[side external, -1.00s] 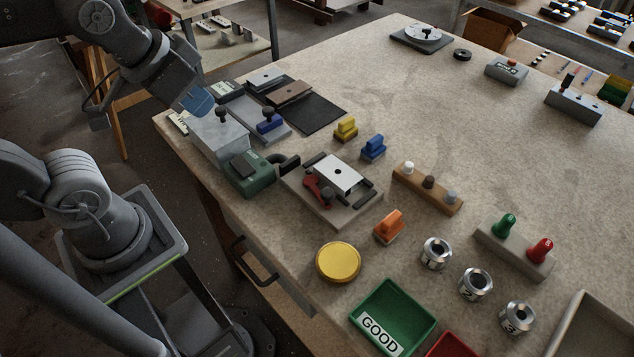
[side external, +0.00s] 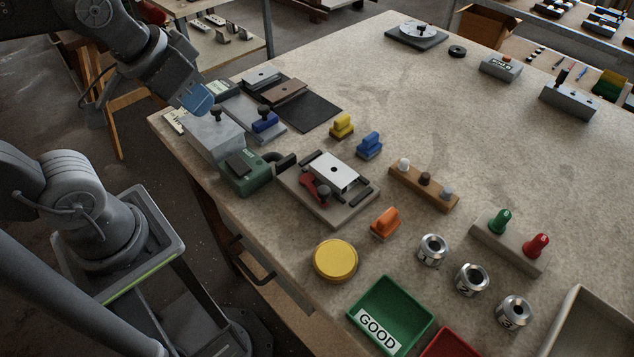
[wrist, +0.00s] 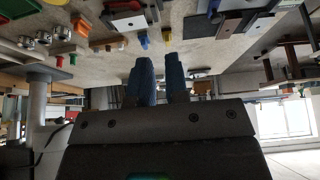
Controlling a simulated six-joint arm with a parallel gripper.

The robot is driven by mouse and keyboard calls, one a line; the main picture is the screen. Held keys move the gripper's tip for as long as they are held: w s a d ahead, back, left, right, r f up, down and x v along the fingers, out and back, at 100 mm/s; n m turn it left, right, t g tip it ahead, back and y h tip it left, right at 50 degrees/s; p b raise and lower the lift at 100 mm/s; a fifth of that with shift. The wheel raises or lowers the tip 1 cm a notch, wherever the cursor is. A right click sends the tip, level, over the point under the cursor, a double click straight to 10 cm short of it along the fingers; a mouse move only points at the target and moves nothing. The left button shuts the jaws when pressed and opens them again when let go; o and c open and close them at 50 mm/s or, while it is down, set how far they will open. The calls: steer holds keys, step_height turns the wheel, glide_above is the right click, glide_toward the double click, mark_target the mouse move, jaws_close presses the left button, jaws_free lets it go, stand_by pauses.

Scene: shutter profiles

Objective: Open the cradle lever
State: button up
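The cradle (side external: 345,211) is a grey base plate on the table, carrying a white block with a dark hole, between dark side rails. Its red lever (side external: 309,188), with a dark round knob, lies along the near side of the white block. In the wrist view the cradle (wrist: 128,22) shows at the top, upside down. My gripper (side external: 198,101) has blue fingers and hangs at the table's left edge, up and left of the cradle and apart from it. In the wrist view its two fingers (wrist: 160,72) stand apart with nothing between them.
A grey block with a black knob (side external: 214,138) and a green device (side external: 247,178) stand between my gripper and the cradle. Yellow (side external: 342,127), blue (side external: 369,145) and orange (side external: 385,223) pieces surround the cradle. The table's far middle is clear.

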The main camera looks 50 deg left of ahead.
steer(key=o, duration=0.7)
steer(key=w+d+n+g, duration=0.1)
steer(key=w, duration=0.2)
steer(key=w+d+n+g+h, duration=0.1)
steer(key=w+g, duration=0.1)
steer(key=w, duration=0.1)
steer(key=w+d+n+g, duration=0.1)
steer(key=w+d, duration=0.1)
steer(key=w, duration=0.1)
steer(key=shift+d+r+h, duration=0.1)
steer(key=shift+h, duration=0.2)
steer(key=shift+c, duration=0.2)
steer(key=n+g+h, duration=0.1)
steer(key=n+g, duration=0.3)
steer(key=g, duration=0.1)
glide_above(324, 189)
steer(key=w+a, duration=0.4)
step_height(324, 189, down, 6)
steer(key=x, duration=1.4)
steer(key=shift+w+d, duration=0.3)
steer(key=shift+d, duration=0.05)
steer(key=shift+c, duration=0.2)
jaws_close()
steer(key=shift+r, duration=0.1)
